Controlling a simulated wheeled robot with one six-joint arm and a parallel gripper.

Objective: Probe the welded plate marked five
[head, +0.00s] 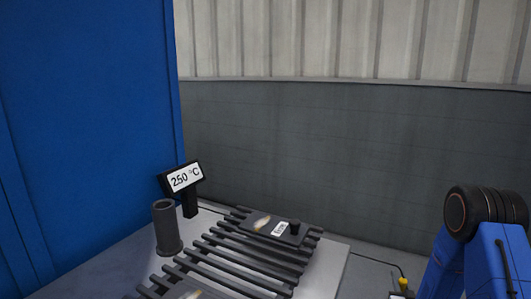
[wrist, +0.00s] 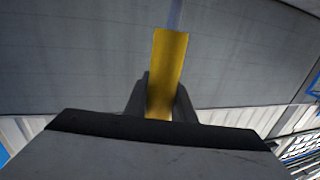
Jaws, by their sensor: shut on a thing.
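In the wrist view my gripper (wrist: 162,88) is shut on a yellow bar-shaped probe handle (wrist: 168,70), which sticks out past the dark fingers. In the head view a small yellow piece (head: 403,284) with a dark cable shows at the lower right, beside my blue arm; my fingers are not clear there. A dark plate (head: 262,223) with a bright weld patch, a knob and a white label lies on the slatted rack (head: 240,262). The label's text is too small to read surely. Another plate (head: 188,294) is cut off by the bottom edge.
A display (head: 185,178) reading 250 °C stands behind the rack on the left. A dark upright tube with a flanged foot (head: 165,228) stands beside it. A tall blue panel (head: 85,110) closes off the left. A grey wall (head: 350,160) runs behind.

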